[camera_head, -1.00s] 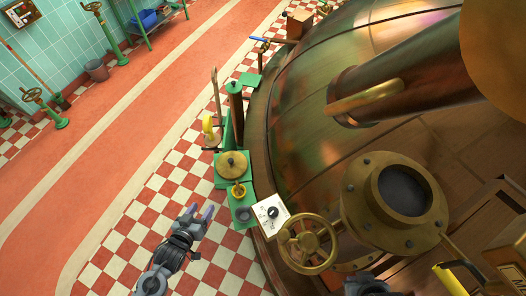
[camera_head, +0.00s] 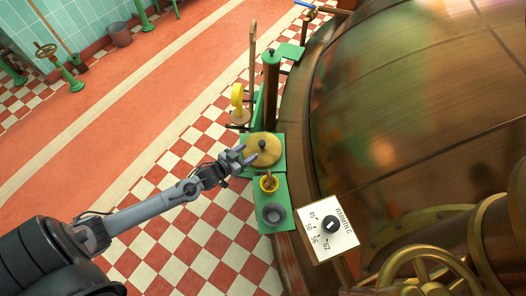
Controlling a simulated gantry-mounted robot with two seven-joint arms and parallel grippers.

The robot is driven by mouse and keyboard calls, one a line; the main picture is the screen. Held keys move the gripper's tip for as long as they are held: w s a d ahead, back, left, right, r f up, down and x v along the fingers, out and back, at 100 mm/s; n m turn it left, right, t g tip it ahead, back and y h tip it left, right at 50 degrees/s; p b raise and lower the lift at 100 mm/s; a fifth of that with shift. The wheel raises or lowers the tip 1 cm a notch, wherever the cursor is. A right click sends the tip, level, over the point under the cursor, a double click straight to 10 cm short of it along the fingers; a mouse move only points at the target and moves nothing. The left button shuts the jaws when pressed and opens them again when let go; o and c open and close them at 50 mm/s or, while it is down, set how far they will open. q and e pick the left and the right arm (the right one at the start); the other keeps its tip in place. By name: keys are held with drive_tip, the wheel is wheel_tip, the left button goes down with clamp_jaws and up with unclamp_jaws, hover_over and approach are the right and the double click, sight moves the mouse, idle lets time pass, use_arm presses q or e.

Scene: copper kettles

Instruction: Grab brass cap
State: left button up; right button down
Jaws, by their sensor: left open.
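A round, flat brass cap (camera_head: 268,158) with a small dark knob on top sits on a green stand (camera_head: 279,146) beside the copper kettle. My left gripper (camera_head: 243,156) comes in from the left and is open, its two fingertips at the left edge of the cap in the picture. I cannot tell whether they touch it. Nothing is between the fingers. A small brass cup (camera_head: 269,184) with an upright piece in it stands just below the cap on a green shelf. My right gripper is not in view.
A dark grey cup (camera_head: 274,214) stands on the shelf. A white dial panel (camera_head: 318,238) and a brass handwheel (camera_head: 425,268) lie to the right. The checkered floor at left is open.

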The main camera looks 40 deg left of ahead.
sight(262, 143)
use_arm(q)
drive_tip(key=b+x, duration=0.1)
drive_tip(key=x, duration=0.2)
drive_tip(key=shift+w+f, duration=0.1)
drive_tip(key=shift+w, duration=0.5)
drive_tip(key=shift+w+f, duration=0.25)
drive_tip(key=shift+w, duration=0.1)
drive_tip(key=shift+b+x, duration=1.1)
drive_tip(key=shift+x, duration=1.2)
drive_tip(key=shift+r, duration=0.15)
clamp_jaws()
drive_tip(key=shift+r, duration=0.1)
